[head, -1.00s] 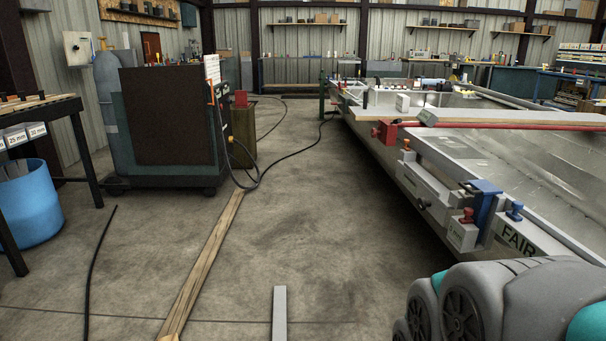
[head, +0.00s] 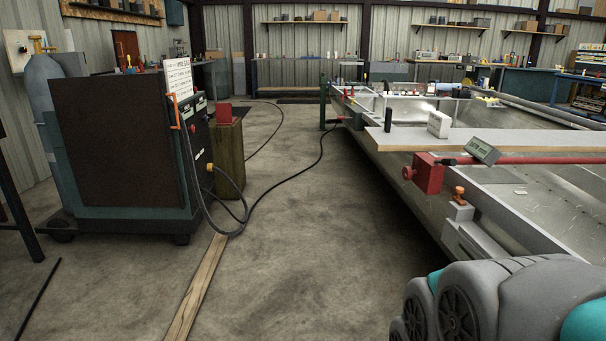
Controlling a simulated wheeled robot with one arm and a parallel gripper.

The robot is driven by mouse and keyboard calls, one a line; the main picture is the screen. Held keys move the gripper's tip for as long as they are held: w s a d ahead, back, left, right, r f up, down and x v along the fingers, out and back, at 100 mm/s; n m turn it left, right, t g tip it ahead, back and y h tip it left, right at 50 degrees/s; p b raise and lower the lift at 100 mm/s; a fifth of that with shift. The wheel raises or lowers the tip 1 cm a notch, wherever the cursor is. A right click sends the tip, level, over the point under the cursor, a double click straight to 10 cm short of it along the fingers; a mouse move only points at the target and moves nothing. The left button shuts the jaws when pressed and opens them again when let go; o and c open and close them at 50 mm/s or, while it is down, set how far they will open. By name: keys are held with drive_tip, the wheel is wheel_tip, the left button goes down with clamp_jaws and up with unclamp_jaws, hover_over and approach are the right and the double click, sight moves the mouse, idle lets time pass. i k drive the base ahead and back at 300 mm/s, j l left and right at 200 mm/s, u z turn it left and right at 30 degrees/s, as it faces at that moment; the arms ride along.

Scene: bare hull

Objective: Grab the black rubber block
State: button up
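I cannot pick out a black rubber block for certain. A small dark upright piece (head: 388,119) stands at the left end of the pale plank across the metal hull (head: 545,190); it is too small to tell what it is. More small dark items on the far part of the hull are too small to name. My gripper is not in view; only a grey and teal part of my own arm shows at the lower right.
A dark welding cabinet (head: 120,140) stands at left beside a wooden post (head: 227,160) with a red top. A black cable (head: 290,178) and a board (head: 196,290) lie on the floor. A red clamp (head: 428,174) juts from the hull edge.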

sight(388, 115)
drive_tip(key=i+j+z, duration=0.1)
drive_tip(key=i+z, duration=0.2)
drive_tip(key=i, duration=0.25)
drive_tip(key=i+j+z, duration=0.25)
drive_tip(key=i, duration=0.25)
drive_tip(key=i+j, duration=0.1)
drive_tip(key=i, duration=0.15)
